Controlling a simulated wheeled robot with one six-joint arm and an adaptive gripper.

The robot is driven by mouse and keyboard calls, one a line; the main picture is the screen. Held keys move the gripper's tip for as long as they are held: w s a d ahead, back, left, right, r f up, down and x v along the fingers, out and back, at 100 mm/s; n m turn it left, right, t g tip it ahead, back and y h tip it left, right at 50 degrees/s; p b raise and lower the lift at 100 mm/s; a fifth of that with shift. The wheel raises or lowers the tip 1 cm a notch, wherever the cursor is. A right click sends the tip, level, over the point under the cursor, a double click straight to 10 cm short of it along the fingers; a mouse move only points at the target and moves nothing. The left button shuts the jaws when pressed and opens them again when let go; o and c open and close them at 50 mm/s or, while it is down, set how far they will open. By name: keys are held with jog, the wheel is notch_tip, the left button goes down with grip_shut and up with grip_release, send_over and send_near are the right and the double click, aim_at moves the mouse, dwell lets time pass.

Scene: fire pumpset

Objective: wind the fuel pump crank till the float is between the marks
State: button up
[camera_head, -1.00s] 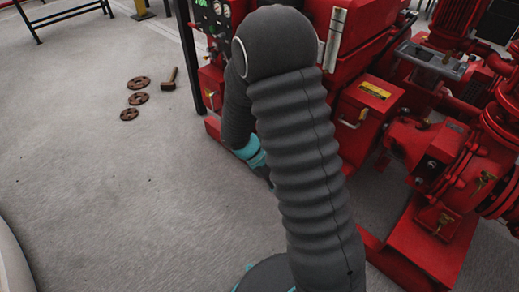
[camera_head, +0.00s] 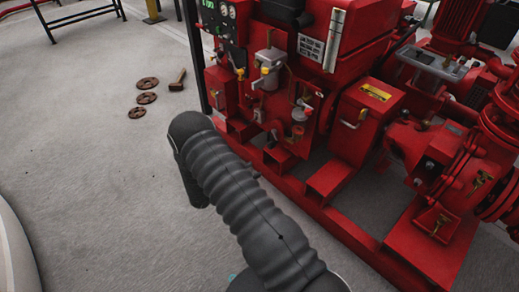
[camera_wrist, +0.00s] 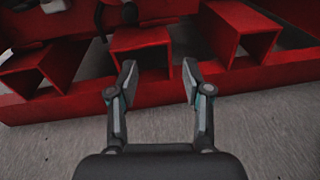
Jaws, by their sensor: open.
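My gripper (camera_wrist: 160,80) is open and empty in the wrist view, its two fingers well apart in front of the red base frame. In the head view my arm hides it. The red pump engine stands behind my arm in the head view. Small fittings with yellow parts, a pale cup-like part (camera_head: 298,115) and thin pipes sit on its lower front. I cannot tell which of these is the fuel pump crank. A pale vertical strip (camera_head: 335,40), perhaps the float gauge, is on the red tank above; its float and marks are too small to make out.
The red base frame (camera_wrist: 235,85) with open box-shaped brackets runs across the wrist view, close to my fingers. A red box with a yellow label (camera_head: 365,120) stands right of the fittings. Rusty discs (camera_head: 147,98) and a hammer (camera_head: 178,80) lie on the floor left.

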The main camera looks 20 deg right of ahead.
aim_at(271, 146)
jog(key=shift+n+t+h, duration=0.3)
jog(key=shift+n+t, duration=0.3)
jog(key=shift+t, duration=0.3)
jog(key=x, duration=0.4)
jog(key=w+r+x, duration=0.1)
jog(key=x, duration=0.4)
jog(key=w+a+r+x, duration=0.1)
jog(key=x, duration=0.3)
jog(key=shift+w+d+r, duration=0.1)
jog(key=shift+w+d, duration=0.25)
jog(key=shift+d, duration=0.05)
